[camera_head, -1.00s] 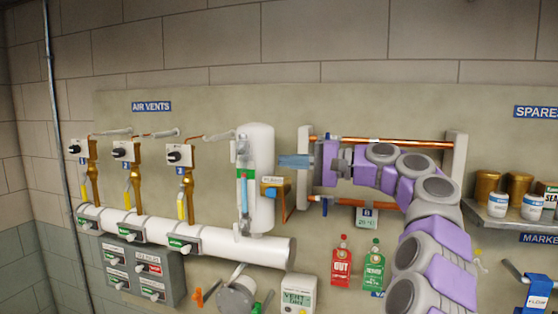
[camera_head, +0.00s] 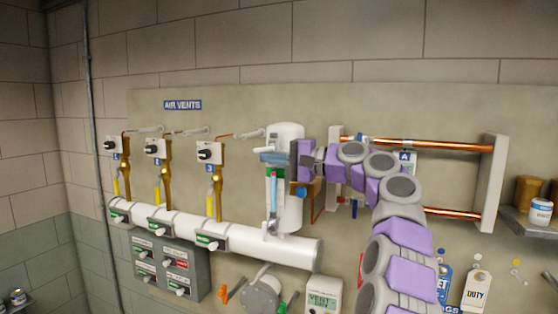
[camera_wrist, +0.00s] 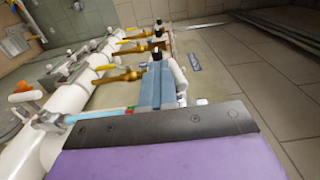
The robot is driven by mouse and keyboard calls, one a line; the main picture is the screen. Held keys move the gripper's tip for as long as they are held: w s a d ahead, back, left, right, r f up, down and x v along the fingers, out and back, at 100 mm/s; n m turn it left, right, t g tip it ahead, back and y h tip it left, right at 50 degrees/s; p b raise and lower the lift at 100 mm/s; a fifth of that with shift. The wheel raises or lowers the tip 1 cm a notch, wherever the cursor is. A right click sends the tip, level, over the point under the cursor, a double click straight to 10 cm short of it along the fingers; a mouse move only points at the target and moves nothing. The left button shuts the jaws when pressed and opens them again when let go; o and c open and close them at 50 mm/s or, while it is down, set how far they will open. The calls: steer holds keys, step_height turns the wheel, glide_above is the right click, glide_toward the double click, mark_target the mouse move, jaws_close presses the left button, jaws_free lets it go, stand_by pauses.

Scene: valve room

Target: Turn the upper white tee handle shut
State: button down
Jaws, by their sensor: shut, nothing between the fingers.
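The white upright tank (camera_head: 287,205) carries a sight glass (camera_head: 273,190) with a blue column. In the wrist view the shut fingers (camera_wrist: 162,85) point away from me, and the sight glass (camera_wrist: 88,116) runs in from the left beneath the gripper. I cannot tell whether the fingers touch the handle.
The white header pipe (camera_head: 275,249) runs below, with several valves. Air vents with black knobs (camera_head: 205,153) stand to the left. Copper pipes (camera_head: 430,145) lie to the right, behind my arm. A grey switch panel (camera_head: 190,262) hangs below the header.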

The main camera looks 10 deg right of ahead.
steer(key=shift+w+f+t+y, duration=0.25)
steer(key=shift+f+t+y, duration=0.4)
steer(key=shift+f, duration=0.2)
stand_by(0.9)
